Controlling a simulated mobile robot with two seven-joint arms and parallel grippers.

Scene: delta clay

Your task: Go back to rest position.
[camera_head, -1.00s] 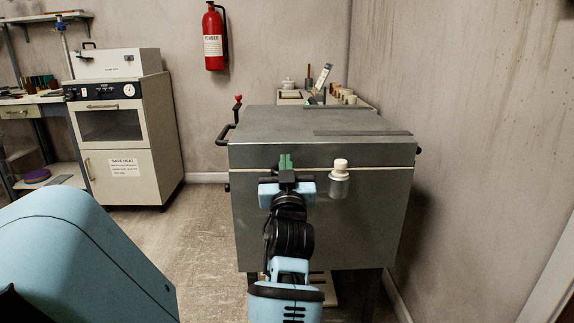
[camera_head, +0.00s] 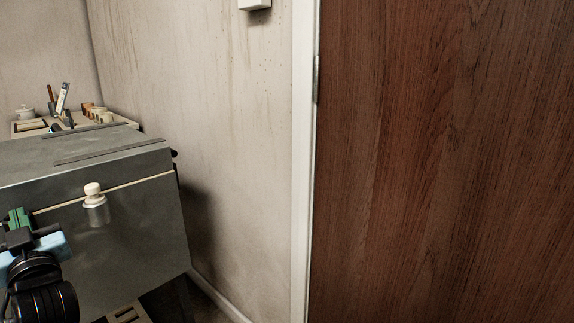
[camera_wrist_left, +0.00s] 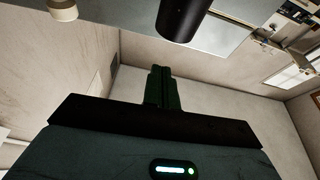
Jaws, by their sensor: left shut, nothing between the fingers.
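My left gripper (camera_head: 19,217) is at the left edge of the head view, in front of the grey metal chest (camera_head: 130,245). Its green fingers are together with nothing between them. The left wrist view also shows the shut green fingers (camera_wrist_left: 164,88), pointing away from the wrist. My right gripper is in neither current view.
A tray of small items (camera_head: 30,128) is behind the chest. A brown wooden door (camera_head: 440,160) fills the right side, beside a bare wall (camera_head: 225,130).

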